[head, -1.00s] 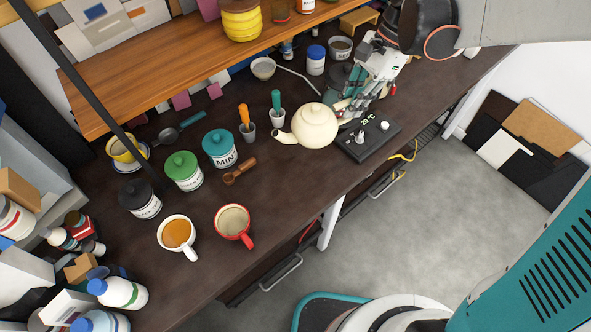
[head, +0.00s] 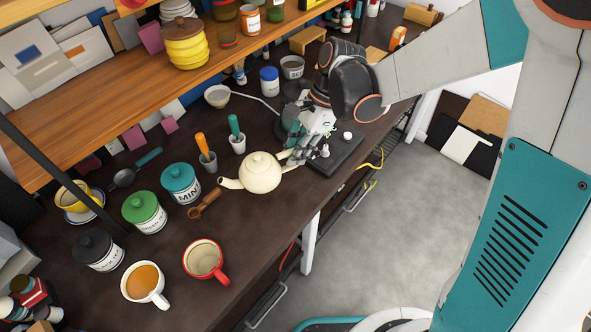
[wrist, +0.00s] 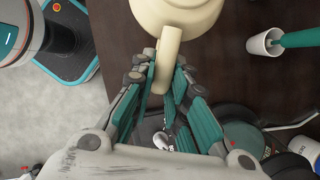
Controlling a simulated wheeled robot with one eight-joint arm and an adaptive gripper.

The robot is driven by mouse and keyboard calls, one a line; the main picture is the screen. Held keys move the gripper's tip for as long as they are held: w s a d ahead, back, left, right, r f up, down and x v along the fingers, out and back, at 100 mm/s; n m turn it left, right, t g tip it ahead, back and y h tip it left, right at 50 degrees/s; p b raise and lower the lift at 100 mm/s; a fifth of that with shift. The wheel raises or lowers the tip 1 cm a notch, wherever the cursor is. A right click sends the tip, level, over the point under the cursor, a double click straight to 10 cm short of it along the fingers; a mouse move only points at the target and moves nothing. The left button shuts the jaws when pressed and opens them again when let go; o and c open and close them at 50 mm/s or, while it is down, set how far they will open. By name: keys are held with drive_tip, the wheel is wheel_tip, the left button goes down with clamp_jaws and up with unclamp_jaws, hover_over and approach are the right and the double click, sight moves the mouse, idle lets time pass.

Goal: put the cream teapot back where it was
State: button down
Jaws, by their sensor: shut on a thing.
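The cream teapot (head: 260,173) is upright over the dark worktop, its spout pointing left. Whether its base touches the worktop cannot be told. My gripper (head: 292,157) is at its right side. In the wrist view, the teal fingers of my gripper (wrist: 163,80) are shut on the handle (wrist: 168,55) of the teapot (wrist: 180,14). Most of the teapot body lies outside the wrist view, and in the head view my gripper hides the handle.
A black flat device (head: 338,152) with pale knobs lies right of the teapot. A wooden scoop (head: 204,204), a white cup with a green-handled tool (head: 238,143), a teal-lidded jar (head: 181,184) and a red mug (head: 205,260) stand near. The shelf (head: 120,110) overhangs the back.

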sight(296, 166)
wheel_tip(296, 166, down, 7)
drive_tip(key=shift+r+b, duration=0.2)
drive_tip(key=shift+b, duration=0.85)
drive_tip(key=c, duration=1.6)
unclamp_jaws()
drive_tip(key=shift+o, duration=0.2)
drive_tip(key=shift+r, duration=0.1)
